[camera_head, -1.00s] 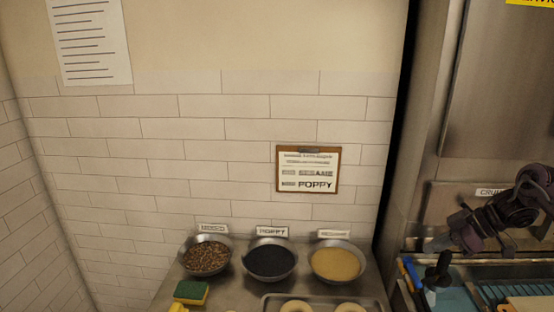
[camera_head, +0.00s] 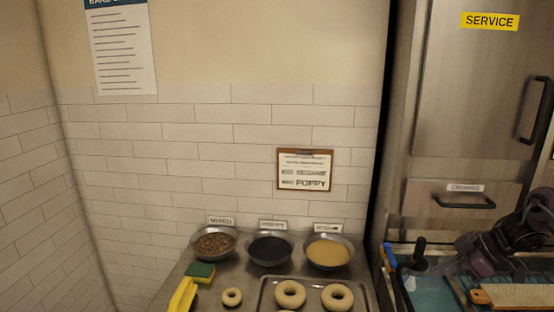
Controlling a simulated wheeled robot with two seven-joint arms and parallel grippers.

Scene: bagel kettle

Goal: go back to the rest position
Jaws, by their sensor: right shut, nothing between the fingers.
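My right gripper (camera_head: 447,267) is at the right edge of the view, with its dark arm coming in from the right. It is shut and holds nothing. It is over the blue-lined work area (camera_head: 425,296), close to a dark upright handle (camera_head: 419,250); I cannot tell whether they touch. My left gripper is not in view.
On the steel counter stand bowls of mixed (camera_head: 214,244), black (camera_head: 270,249) and pale seeds (camera_head: 328,252). A tray (camera_head: 262,296) holds two bagels (camera_head: 290,294); a smaller ring (camera_head: 232,297) lies beside it. A sponge (camera_head: 200,272) and a wooden-handled board (camera_head: 515,295) also show.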

